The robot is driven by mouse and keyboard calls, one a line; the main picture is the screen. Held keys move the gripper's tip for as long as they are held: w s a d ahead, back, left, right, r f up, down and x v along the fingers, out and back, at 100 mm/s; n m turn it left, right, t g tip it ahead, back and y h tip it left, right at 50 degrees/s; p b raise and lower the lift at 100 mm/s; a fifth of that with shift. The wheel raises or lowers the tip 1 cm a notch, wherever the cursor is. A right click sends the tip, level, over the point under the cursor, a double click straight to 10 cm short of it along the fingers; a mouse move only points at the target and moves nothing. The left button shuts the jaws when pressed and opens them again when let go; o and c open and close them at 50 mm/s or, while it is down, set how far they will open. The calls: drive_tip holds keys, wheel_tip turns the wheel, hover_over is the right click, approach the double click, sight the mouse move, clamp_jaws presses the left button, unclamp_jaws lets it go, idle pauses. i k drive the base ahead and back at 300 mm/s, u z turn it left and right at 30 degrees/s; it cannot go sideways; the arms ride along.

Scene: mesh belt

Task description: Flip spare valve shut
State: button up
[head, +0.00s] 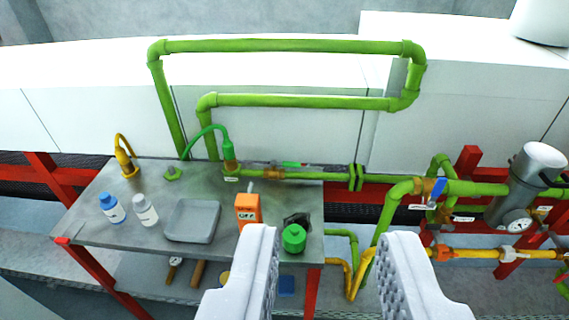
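My gripper (333,262) is open and empty, its two pale ridged fingers apart at the bottom of the head view. A valve with a blue handle (438,190) sits on the green pipe to the right, above and beyond the right finger. A brass valve with a green handle (293,165) sits on the thin line at the back of the bench.
A grey bench (110,205) holds a grey tray (192,220), two bottles, an orange device (248,208) and a green container (294,238). Green pipes (290,46) loop above. A grey cylinder (512,195) and a gauge (516,222) stand at right.

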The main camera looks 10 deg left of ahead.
sight(293, 165)
drive_tip(key=u, duration=0.3)
drive_tip(key=i, duration=1.3)
drive_tip(key=z, duration=0.3)
